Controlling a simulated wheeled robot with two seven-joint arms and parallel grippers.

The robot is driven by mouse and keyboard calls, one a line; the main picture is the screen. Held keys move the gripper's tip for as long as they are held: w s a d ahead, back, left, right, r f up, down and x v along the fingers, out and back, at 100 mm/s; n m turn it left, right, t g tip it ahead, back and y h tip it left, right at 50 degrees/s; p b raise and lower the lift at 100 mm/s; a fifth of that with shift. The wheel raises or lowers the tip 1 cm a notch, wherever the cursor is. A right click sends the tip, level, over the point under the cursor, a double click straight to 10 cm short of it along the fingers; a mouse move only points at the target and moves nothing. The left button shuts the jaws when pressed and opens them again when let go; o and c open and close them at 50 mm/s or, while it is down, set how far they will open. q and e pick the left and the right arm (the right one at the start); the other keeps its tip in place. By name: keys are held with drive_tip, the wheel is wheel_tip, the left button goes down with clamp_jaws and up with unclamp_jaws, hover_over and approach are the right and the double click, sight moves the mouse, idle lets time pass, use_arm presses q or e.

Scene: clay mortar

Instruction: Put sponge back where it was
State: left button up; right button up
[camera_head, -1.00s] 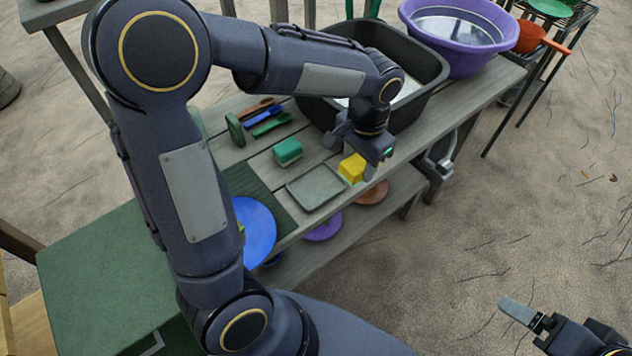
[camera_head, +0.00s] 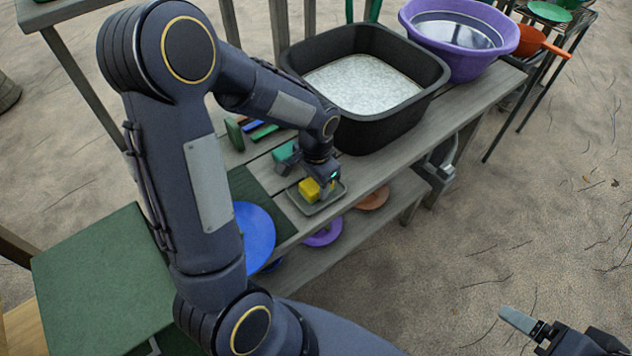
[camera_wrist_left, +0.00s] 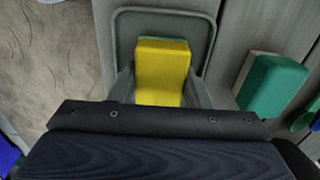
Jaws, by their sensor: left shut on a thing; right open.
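A yellow sponge with a green layer (camera_head: 310,190) is between the fingers of my left gripper (camera_head: 318,184), which is shut on it. In the left wrist view the sponge (camera_wrist_left: 161,75) shows inside the outline of a grey-green tray (camera_wrist_left: 122,25). The tray (camera_head: 330,202) lies on the grey wooden bench. I cannot tell whether the sponge touches the tray. A second sponge, green with a pale layer (camera_wrist_left: 272,85), lies beside the tray; in the head view it (camera_head: 284,150) is partly hidden by my gripper. My right gripper (camera_head: 528,324) is at the lower right, away from the bench, open.
A black basin (camera_head: 400,125) stands right behind my left gripper, with a purple tub (camera_head: 470,62) farther right. A blue plate (camera_head: 255,235) lies left of the tray. Coloured utensils (camera_head: 258,132) lie behind the green sponge. A lower shelf holds purple and brown plates.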

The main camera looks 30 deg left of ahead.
use_arm(q)
drive_tip(key=shift+f, duration=0.15)
drive_tip(key=o, duration=0.6)
